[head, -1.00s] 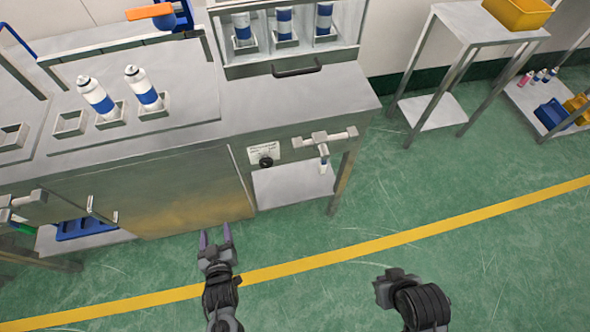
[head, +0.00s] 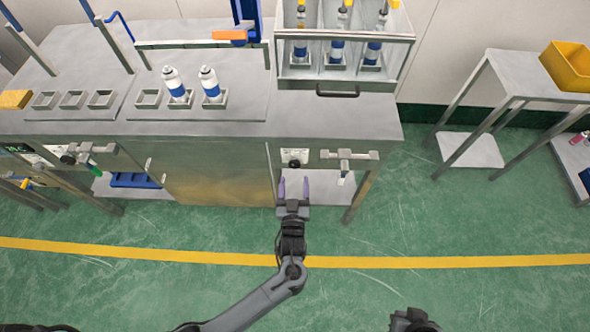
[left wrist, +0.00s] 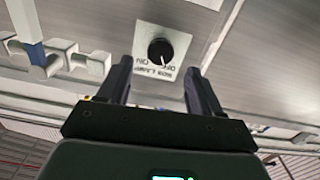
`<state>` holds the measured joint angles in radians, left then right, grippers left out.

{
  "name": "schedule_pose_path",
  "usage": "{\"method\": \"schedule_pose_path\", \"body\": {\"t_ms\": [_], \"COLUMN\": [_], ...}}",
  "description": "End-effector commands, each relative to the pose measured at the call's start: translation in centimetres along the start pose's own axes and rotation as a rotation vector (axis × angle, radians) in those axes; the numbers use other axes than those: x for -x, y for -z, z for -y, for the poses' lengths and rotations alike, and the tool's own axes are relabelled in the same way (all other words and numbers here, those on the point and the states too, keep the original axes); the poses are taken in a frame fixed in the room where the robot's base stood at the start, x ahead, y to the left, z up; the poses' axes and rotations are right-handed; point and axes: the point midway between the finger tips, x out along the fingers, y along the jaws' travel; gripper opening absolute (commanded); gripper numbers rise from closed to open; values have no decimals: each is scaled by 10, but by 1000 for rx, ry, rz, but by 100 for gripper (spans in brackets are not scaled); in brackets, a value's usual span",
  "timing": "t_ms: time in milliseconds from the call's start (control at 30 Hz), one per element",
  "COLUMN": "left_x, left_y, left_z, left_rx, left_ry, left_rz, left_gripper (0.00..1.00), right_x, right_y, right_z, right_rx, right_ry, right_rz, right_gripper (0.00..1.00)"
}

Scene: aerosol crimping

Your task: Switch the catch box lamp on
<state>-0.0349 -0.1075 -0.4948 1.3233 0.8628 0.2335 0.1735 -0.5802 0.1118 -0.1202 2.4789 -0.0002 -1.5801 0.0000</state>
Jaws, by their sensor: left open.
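The lamp switch is a black round knob (head: 294,163) on a white plate (head: 303,153) on the bench front. In the left wrist view the knob (left wrist: 160,52) shows close up on its plate (left wrist: 178,39). The upside-down lettering reads roughly "BOX LAMP" with ON and OFF; the knob's pale mark seems to point toward OFF. My left gripper (head: 293,188) is open and empty in front of and just below the knob in the head view. Its fingers (left wrist: 160,85) stand apart on either side, short of the knob. My right gripper (head: 412,318) is partly cut off at the bottom edge.
A grey valve-like fitting (head: 349,155) sticks out just right of the plate; it also shows in the left wrist view (left wrist: 60,55). Two white-and-blue cans (head: 210,84) stand in holders on the bench top (head: 250,122). The green floor (head: 400,220) in front is clear.

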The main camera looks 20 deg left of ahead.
Motion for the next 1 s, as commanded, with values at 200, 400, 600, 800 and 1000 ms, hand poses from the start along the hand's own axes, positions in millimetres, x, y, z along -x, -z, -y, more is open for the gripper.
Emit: {"method": "schedule_pose_path", "body": {"t_ms": [200,400,600,800,1000], "left_x": [-34,-51,-55,-55,-55], "left_y": [-1,0,0,0,0], "left_z": [0,0,0,0,0], "left_rx": [-1,-1,-1,0,0], "left_ry": [-1,0,0,0,0], "left_rz": [-2,0,1,1,1], "left_gripper": [65,65,65,65,34], "right_x": [-9,-12,-12,-12,-12], "right_y": [-3,-5,-5,-5,-4], "right_z": [-1,-3,-3,-2,-1], "right_rx": [4,12,13,9,5], "right_ry": [-3,-10,-11,-8,-4], "right_rz": [2,3,3,2,1], "right_gripper": [0,0,0,0,0]}}
